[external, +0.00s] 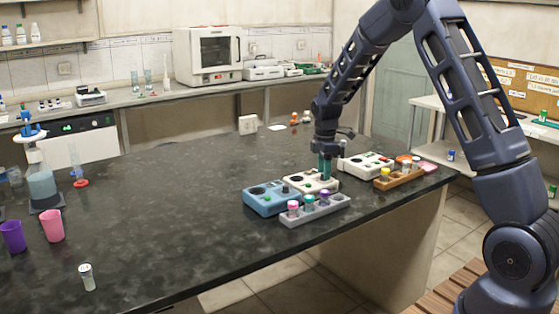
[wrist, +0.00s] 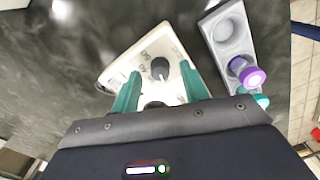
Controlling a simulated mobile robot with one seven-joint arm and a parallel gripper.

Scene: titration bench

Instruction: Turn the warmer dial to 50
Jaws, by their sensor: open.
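A cream box with a dark round dial, seemingly the warmer (external: 299,187), stands on the dark bench. In the wrist view the warmer (wrist: 118,68) lies below my gripper, with printed marks too small to read surely. Its dial (wrist: 158,66) has a pale pointer line. A second dark round part shows partly near the palm. My gripper (external: 325,172) is above the right part of the warmer, pointing down. In the wrist view my gripper (wrist: 160,72) is open, with its green fingers on either side of the dial; I cannot tell whether they touch it.
A blue box (external: 262,203) stands left of the warmer, and a white box (external: 357,166) stands to its right. A grey rack (external: 318,213) with coloured-cap vials is in front; it also shows in the wrist view (wrist: 226,28). A wooden rack (external: 399,180) is farther right. The bench's middle is clear.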

